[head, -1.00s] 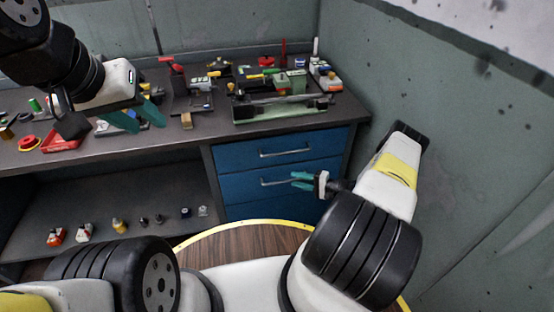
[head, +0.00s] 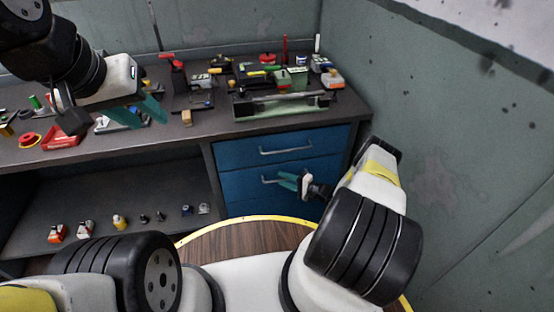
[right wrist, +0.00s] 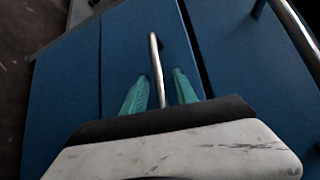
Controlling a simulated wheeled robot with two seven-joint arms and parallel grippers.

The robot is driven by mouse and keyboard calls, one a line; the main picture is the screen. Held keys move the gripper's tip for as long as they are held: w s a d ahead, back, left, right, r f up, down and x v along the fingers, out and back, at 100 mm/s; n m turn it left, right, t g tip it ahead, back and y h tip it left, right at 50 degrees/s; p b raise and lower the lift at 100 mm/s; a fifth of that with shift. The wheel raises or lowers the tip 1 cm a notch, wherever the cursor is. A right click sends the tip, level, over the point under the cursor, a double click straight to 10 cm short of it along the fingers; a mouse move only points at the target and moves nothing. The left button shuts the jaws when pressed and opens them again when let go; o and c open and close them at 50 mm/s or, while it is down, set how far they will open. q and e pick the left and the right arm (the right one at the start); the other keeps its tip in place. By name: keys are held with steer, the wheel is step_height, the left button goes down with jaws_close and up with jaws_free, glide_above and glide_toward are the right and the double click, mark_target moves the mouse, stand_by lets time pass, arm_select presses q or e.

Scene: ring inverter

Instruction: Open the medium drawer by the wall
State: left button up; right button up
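The blue drawer unit by the wall has stacked drawers. The middle drawer (head: 237,186) has a horizontal metal bar handle (head: 266,181) and looks shut. My right gripper (head: 281,180) is at the right part of this handle. In the right wrist view its two teal fingers (right wrist: 161,76) stand apart, with the handle bar (right wrist: 155,55) running between them. I see a gap beside the bar, so the fingers do not look closed on it. My left gripper (head: 143,116) hangs over the workbench at the left, its teal fingers spread and empty.
The top drawer (head: 232,151), with its own handle, is shut above. The dark workbench (head: 205,128) carries tools and several small parts. A lower shelf (head: 165,205) holds several small items. The grey wall (head: 460,170) stands close to my right arm.

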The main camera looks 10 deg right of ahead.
jaws_close()
stand_by(1.4)
